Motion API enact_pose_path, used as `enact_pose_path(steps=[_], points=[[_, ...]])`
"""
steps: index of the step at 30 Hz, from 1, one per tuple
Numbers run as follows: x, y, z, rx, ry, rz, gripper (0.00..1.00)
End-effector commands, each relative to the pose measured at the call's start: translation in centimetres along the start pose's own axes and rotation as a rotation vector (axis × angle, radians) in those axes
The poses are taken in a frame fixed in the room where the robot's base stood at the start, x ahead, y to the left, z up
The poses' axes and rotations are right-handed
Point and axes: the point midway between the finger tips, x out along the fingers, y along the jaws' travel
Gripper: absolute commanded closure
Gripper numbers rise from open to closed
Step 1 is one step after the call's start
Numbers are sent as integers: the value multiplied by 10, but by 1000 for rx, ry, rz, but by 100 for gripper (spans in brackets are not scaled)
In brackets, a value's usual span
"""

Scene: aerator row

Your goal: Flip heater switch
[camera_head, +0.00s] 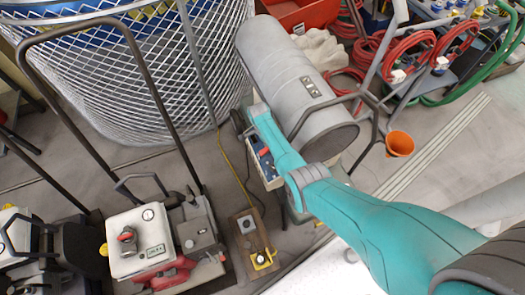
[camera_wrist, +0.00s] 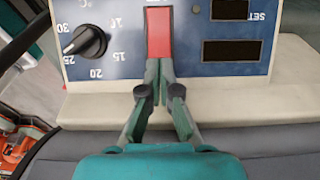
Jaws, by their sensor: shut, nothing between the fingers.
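The heater (camera_head: 288,75) is a large grey cylinder with a blue control panel low on its side, partly hidden by my arm in the head view. In the wrist view the blue panel (camera_wrist: 122,48) fills the upper part, with its markings upside down. A red rocker switch (camera_wrist: 159,33) sits in the middle of the panel. My gripper (camera_wrist: 160,72) is shut and empty, its fingertips at the lower end of the red switch. I cannot tell whether they touch it. In the head view my gripper's fingers are not clearly seen.
A black dial (camera_wrist: 85,41) is left of the switch, and two dark displays (camera_wrist: 231,50) are on the right. In the head view a blue-lined mesh bin (camera_head: 125,85) stands left of the heater, an orange funnel (camera_head: 399,143) right. A power unit (camera_head: 138,243) stands lower left.

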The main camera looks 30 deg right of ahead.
Motion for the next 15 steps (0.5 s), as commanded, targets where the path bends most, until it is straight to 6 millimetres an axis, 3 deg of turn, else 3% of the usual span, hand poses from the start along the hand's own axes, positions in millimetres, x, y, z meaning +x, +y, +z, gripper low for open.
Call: enact_pose_path(steps=[15], points=[[-35, 0, -5, 0, 0, 0, 100]])
